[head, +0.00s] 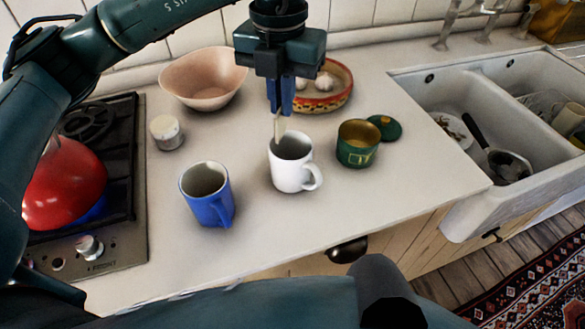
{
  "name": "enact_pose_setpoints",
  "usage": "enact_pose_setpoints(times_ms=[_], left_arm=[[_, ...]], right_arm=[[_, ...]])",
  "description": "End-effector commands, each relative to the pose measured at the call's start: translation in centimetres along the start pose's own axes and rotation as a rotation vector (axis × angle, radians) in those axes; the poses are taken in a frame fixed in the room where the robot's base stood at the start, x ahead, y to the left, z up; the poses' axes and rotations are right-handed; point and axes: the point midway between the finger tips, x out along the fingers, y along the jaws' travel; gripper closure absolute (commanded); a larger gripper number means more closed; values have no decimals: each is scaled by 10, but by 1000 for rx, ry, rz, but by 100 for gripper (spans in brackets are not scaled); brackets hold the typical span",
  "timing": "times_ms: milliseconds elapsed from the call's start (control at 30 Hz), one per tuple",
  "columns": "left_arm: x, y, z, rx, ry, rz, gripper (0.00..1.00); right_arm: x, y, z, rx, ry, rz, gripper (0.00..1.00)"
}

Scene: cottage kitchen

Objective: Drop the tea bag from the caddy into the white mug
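The white mug (291,176) stands upright on the counter, its handle toward the lower right. My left gripper (280,112) points down above it, its fingers shut on a small pale tea bag (279,129). The tea bag hangs at the mug's back left rim; I cannot tell whether its lower end is inside the mouth. The green caddy (358,154) stands open to the right of the mug. Its green lid (385,128) lies behind it to the right. My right gripper is not in view.
A blue mug (207,200) stands to the left of the white mug. A pink bowl (203,80), a small lidded jar (167,133) and a patterned dish (340,92) with garlic sit behind. A red kettle (66,185) is on the stove at left; a double sink (450,110) is at right.

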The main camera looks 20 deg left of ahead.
Motion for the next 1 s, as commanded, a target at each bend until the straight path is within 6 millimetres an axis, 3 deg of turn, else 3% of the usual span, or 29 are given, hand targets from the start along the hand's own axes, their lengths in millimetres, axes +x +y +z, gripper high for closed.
enact_pose_setpoints(times_ms=[167, 200, 467, 767, 1000], left_arm=[[-1, 0, 0, 0, 0, 0, 98], [-1, 0, 0, 0, 0, 0, 90], [-1, 0, 0, 0, -1, 0, 69], [-4, 0, 0, 0, -2, 0, 68], [-41, -1, 1, 0, -6, -1, 68]], right_arm=[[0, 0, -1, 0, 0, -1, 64], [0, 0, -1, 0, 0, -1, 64], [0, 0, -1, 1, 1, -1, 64], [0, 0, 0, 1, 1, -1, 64], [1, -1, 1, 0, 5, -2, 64]])
